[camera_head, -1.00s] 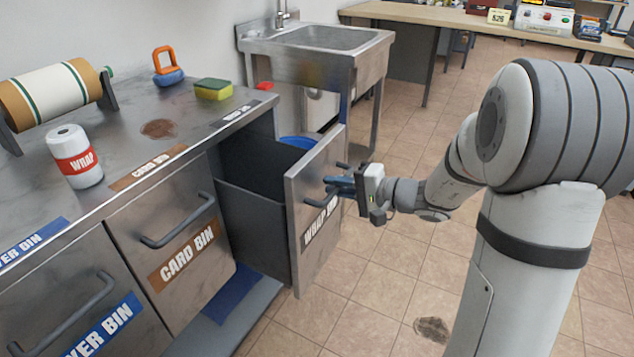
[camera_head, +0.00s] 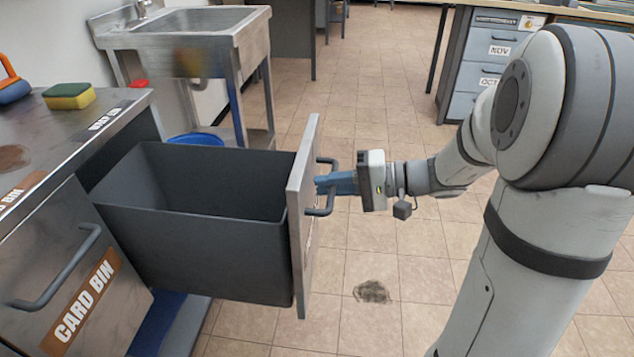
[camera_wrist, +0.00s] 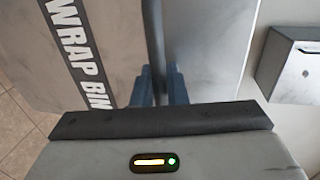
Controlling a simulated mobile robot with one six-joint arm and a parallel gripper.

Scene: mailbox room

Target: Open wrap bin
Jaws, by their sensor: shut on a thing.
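The wrap bin (camera_head: 215,235) is a dark grey drawer bin pulled far out of the steel counter, and its empty-looking inside shows from above. Its steel front panel (camera_head: 305,215) is seen nearly edge-on in the head view. The "WRAP BIN" lettering (camera_wrist: 83,55) shows on that front in the wrist view. My gripper (camera_head: 325,184) is shut on the bar handle (camera_head: 329,208) of this front. In the wrist view the blue fingers sit on both sides of the dark handle bar (camera_wrist: 154,45).
The closed card bin (camera_head: 85,285) is at the left. A sponge (camera_head: 69,96) lies on the counter (camera_head: 55,130). A steel sink (camera_head: 185,30) and a blue tub (camera_head: 195,139) stand behind the bin.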

